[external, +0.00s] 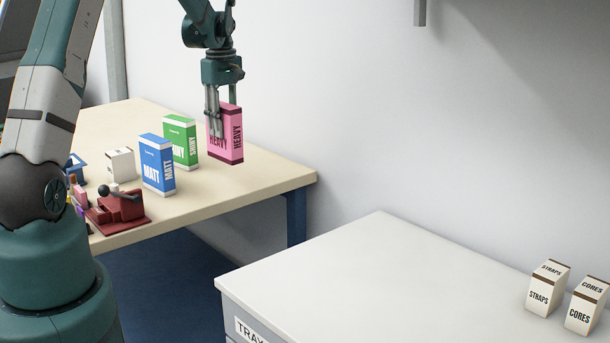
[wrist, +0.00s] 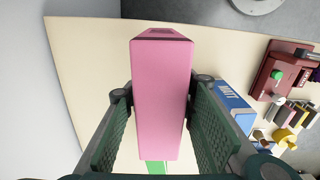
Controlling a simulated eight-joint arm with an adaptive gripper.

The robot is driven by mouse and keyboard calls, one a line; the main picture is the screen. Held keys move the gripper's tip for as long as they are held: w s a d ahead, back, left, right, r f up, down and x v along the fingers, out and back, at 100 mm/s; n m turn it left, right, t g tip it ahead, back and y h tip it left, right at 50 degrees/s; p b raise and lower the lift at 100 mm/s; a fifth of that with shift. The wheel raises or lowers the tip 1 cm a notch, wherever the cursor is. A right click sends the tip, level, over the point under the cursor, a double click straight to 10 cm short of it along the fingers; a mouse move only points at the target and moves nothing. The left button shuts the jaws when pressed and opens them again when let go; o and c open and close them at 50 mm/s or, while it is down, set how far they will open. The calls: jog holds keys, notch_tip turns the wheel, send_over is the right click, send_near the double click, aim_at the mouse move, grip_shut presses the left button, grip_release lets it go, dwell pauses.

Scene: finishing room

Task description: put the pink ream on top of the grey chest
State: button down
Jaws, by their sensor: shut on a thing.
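In the wrist view the pink ream (wrist: 163,98) lies between the two green finger pads of my gripper (wrist: 160,112). I cannot tell whether the ream's base touches the table. The grey chest (external: 350,270) stands at the front right with a pale flat top. Its lower part is cut off by the picture's edge.
On the table (external: 240,190), a green ream (external: 180,142) and a blue ream (external: 157,165) stand left of the pink one, with a red device (external: 118,206) nearer. White boxes marked STRAPS (external: 546,288) and CORES (external: 586,306) stand at the chest's right end. The rest of its visible top is clear.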

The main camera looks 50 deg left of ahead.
jog(key=w+d+f+n+b, duration=0.15)
jog(key=w+d, duration=0.25)
jog(key=d, duration=1.4)
jog(key=w+d+f+n+b, duration=0.1)
jog(key=w+d+f+b, duration=0.25)
jog(key=d, duration=1.45)
jog(key=w+d+f+n+b, duration=0.15)
jog(key=w+d, duration=0.25)
jog(key=d, duration=1.4)
jog(key=s+d+r+p, duration=0.1)
jog(key=s+d, duration=0.3)
jog(key=d, duration=1.1)
jog(key=s+d+r+p, duration=0.1)
jog(key=s+d, duration=0.3)
jog(key=d, duration=1.1)
jog(key=s+d+r+m+p, duration=0.1)
jog(key=s+d+p, duration=0.1)
jog(key=d, duration=1.3)
jog(key=shift+s+d+r, duration=0.15)
jog(key=shift+s+d, duration=0.15)
jog(key=shift+s, duration=0.6)
notch_tip(320, 180, down, 6)
jog(key=shift+f, duration=0.25)
